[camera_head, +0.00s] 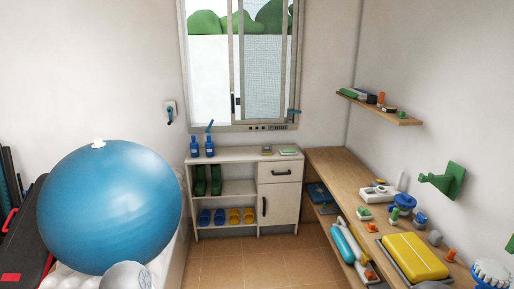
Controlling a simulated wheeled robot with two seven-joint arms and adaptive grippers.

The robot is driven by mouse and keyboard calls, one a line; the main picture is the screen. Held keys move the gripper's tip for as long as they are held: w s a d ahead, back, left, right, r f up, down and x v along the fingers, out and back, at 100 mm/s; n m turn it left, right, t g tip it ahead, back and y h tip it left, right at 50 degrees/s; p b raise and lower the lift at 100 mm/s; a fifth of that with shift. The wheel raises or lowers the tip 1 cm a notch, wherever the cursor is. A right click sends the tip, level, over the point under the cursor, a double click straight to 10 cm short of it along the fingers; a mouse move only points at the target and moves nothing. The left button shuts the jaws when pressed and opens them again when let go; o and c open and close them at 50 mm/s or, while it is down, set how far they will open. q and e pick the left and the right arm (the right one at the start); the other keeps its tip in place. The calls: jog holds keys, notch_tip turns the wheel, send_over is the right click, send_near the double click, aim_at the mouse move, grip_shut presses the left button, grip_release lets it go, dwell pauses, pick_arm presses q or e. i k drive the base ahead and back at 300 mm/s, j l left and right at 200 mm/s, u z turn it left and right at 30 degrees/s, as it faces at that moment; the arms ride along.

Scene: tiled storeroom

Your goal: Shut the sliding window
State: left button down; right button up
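The sliding window (240,65) is in the back wall, above a low white cabinet. Its left part is an open gap or clear pane (207,75) with green bushes and white beyond. A framed sash with a mesh-like pane (262,78) fills the right part. A dark handle (236,102) sits on the upright at the middle of the window. How far the sash stands open is hard to tell. Neither of my grippers shows in the head view.
A white cabinet (278,195) stands under the window, with blue bottles (195,147) on top. A wooden bench (345,170) holding several items runs along the right wall. A large blue ball (110,210) takes up the left. Tiled floor (262,264) is clear in the middle.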

aim_at(284, 34)
jog(key=i+z, duration=0.2)
jog(key=i, duration=0.3)
jog(key=i+j+z, duration=0.2)
jog(key=i, duration=0.25)
jog(key=i+j+z, duration=0.2)
jog(key=i, duration=0.25)
jog(key=i+j+z, duration=0.2)
jog(key=i, duration=0.25)
jog(key=j, duration=0.1)
